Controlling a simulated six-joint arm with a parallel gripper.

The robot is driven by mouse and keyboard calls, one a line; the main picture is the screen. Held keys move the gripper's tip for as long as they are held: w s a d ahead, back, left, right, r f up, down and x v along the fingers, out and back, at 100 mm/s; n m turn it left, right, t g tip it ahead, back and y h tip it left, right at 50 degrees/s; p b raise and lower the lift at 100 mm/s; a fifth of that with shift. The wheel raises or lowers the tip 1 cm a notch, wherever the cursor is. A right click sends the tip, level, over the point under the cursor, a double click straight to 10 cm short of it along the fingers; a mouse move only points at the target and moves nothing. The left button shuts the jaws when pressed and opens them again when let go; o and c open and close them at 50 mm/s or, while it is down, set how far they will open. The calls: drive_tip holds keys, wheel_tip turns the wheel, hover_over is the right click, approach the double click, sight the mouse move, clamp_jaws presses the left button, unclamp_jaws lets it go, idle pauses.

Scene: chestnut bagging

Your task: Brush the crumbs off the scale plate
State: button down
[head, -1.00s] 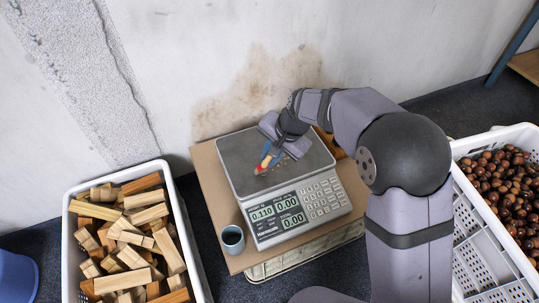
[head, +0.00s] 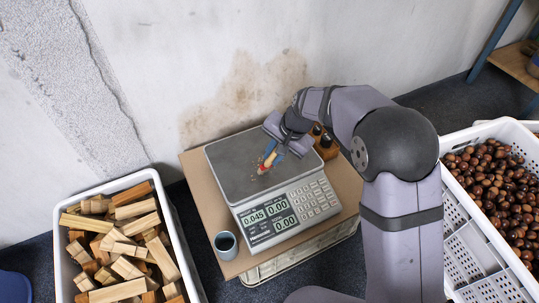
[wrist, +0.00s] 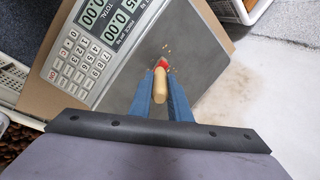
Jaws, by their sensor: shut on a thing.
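The scale plate (head: 228,172) is a flat grey square on top of the scale (head: 285,208), whose left display reads about 0.045. A few small pale crumbs show on the scale plate in the wrist view (wrist: 205,48), close around the brush tip. My gripper (head: 278,156) is over the plate's right part, shut on a small brush (head: 268,162). In the wrist view the brush (wrist: 160,92) has a pale wooden handle between my blue fingers and a red end pointing at the plate. Whether the bristles touch the plate is hard to tell.
A crate of wood blocks (head: 64,200) stands at the left and a white crate of chestnuts (head: 470,235) at the right. A blue-grey mug (head: 226,245) stands on the cardboard (head: 195,185) by the scale's front left. Dark-capped brown bottles stand behind my gripper. The stained wall is close behind.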

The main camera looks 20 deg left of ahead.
drive_tip(key=shift+w+d, duration=0.7)
drive_tip(key=shift+d, duration=0.05)
drive_tip(key=shift+w+d, duration=0.1)
drive_tip(key=shift+w+d+p, duration=0.7)
drive_tip(key=shift+w+d, duration=0.4)
drive_tip(key=shift+w, duration=0.05)
drive_tip(key=shift+w+d+f+p, duration=0.1)
drive_tip(key=shift+w+d+p, duration=0.5)
drive_tip(key=shift+w+d, duration=0.65)
drive_tip(key=shift+a, duration=0.1)
drive_tip(key=shift+w+a+p, duration=0.4)
drive_tip(key=shift+p, duration=0.2)
drive_tip(key=shift+s+a, duration=0.1)
